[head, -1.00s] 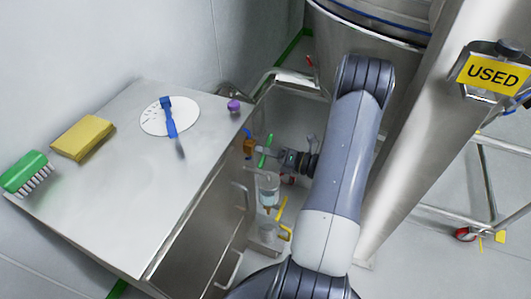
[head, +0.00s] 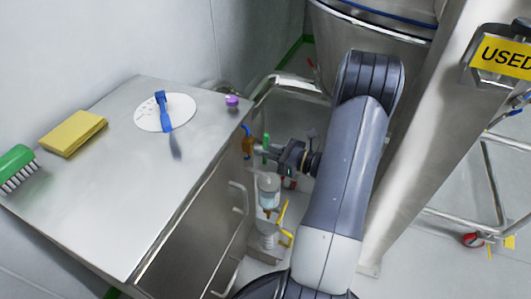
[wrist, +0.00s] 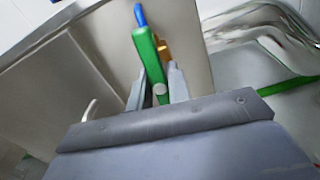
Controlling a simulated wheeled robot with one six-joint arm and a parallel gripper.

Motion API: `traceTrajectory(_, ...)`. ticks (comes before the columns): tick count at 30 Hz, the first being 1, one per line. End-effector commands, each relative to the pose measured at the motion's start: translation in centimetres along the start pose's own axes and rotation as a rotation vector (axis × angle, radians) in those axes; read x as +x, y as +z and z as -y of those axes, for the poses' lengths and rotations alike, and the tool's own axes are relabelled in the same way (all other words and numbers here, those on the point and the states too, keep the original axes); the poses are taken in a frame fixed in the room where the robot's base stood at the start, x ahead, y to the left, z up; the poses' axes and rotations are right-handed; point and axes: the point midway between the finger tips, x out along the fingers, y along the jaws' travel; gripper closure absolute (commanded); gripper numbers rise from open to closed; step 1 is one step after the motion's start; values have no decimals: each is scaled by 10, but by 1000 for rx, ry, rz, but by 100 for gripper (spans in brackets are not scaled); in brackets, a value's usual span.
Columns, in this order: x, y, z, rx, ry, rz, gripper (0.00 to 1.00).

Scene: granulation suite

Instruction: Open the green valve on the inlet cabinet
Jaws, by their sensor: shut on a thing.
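The green valve handle (head: 266,140) shows at the right side of the steel inlet cabinet (head: 150,240). My gripper (head: 272,151) is at the handle. In the wrist view the green handle (wrist: 147,55) stands between the two fingers of my gripper (wrist: 158,88), which is shut on it. The handle is slightly tilted there, with a round grey pivot near its lower end. A blue piece (wrist: 140,14) shows at its top, and an orange part (wrist: 164,48) behind it. The valve body is mostly hidden behind the gripper.
A clear vessel (head: 268,187) and yellow handle (head: 283,215) are below my gripper. A steel column (head: 430,130) stands right.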

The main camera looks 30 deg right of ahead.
Motion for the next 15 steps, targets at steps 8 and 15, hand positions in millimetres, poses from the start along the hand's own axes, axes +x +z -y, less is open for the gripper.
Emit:
traceTrajectory(8,0,-2,0,-95,0,-2,100)
traceTrajectory(15,0,-1,0,-118,0,-2,100)
